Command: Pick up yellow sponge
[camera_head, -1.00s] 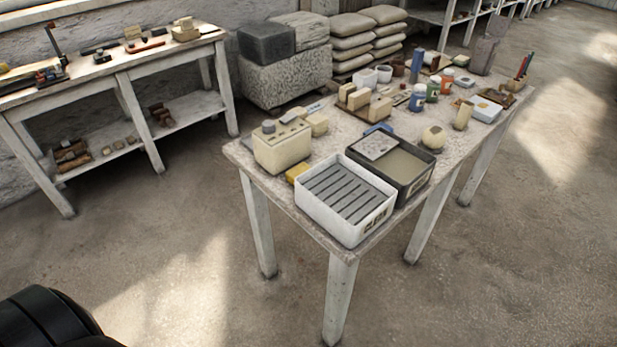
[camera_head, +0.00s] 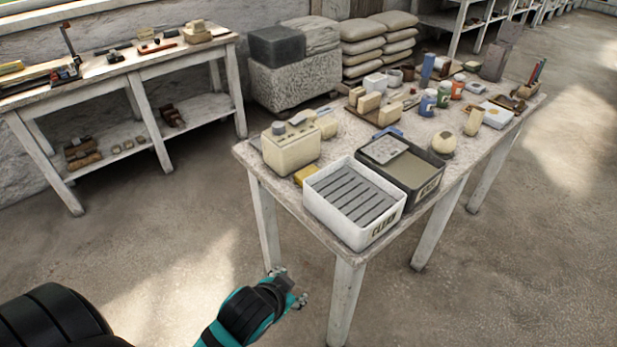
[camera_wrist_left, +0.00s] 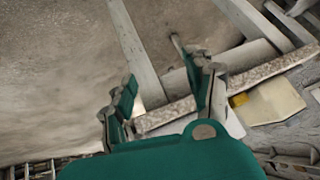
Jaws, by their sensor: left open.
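The yellow sponge (camera_head: 304,175) lies on the near left part of the table, between a cream box-shaped device and the white bin marked CLEAN. Only part of it shows. In the left wrist view a small yellow patch, likely the sponge (camera_wrist_left: 239,100), shows beside a cream block, right of the fingers. My left gripper (camera_head: 291,288) is open and empty. It is in front of the table and below its top, apart from the sponge. Its two fingers (camera_wrist_left: 160,70) are spread in the wrist view. My right gripper is not in view.
The white CLEAN bin (camera_head: 311,205) stands at the table's near corner, right of the sponge. A dark bin (camera_head: 432,188) with a grey slab is behind it. The cream device (camera_head: 291,155) borders the sponge. The table edge (camera_head: 290,213) and legs are near my gripper.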

